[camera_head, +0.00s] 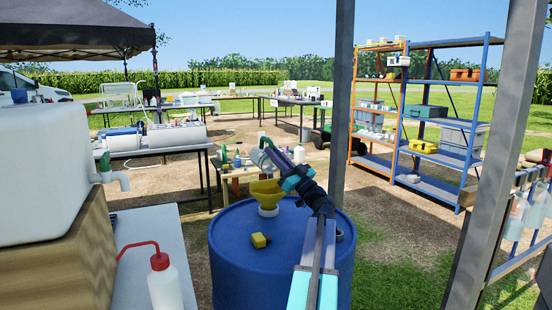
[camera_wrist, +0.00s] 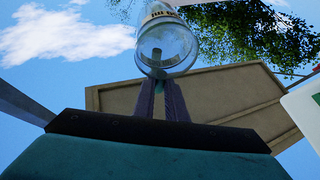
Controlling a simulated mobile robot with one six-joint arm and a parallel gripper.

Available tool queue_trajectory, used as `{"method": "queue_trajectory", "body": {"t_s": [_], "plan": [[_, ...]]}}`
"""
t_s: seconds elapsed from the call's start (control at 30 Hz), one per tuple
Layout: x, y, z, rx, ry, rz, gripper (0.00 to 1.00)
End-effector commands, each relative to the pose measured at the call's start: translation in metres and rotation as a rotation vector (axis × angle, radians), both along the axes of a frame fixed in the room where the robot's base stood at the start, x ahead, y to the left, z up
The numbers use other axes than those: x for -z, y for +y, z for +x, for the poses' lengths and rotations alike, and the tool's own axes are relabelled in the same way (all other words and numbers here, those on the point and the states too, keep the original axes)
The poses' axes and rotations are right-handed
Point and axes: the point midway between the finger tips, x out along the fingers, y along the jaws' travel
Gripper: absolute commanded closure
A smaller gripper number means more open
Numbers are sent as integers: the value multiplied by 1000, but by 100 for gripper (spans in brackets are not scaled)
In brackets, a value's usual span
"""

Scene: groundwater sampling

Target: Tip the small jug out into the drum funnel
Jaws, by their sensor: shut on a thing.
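The blue drum (camera_head: 252,272) stands in the middle of the head view, with the yellow funnel (camera_head: 267,192) upright on its top. My gripper (camera_head: 275,158) reaches over the drum, above the funnel. It is shut on the small jug (camera_head: 261,158), which shows small and partly hidden beyond the fingers. In the wrist view the jug (camera_wrist: 166,48) is clear, with its round end facing the camera between the fingertips (camera_wrist: 160,95). It looks tilted above the funnel. I cannot tell whether liquid is in it or running out.
At left are a white tank with a tap (camera_head: 45,170) on a wooden box and a red-spouted wash bottle (camera_head: 165,285). A grey post (camera_head: 342,100) rises right behind my arm. Shelving (camera_head: 440,155) stands farther back.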

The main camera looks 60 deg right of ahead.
Motion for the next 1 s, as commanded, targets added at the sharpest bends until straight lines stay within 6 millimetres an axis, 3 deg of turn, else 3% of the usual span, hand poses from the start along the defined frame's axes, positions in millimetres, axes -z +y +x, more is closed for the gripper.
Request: {"method": "queue_trajectory", "body": {"t_s": [0.37,1.0], "plan": [[-11,8,-4,35,64,28,100],[-12,7,-4,34,86,41,100]]}}
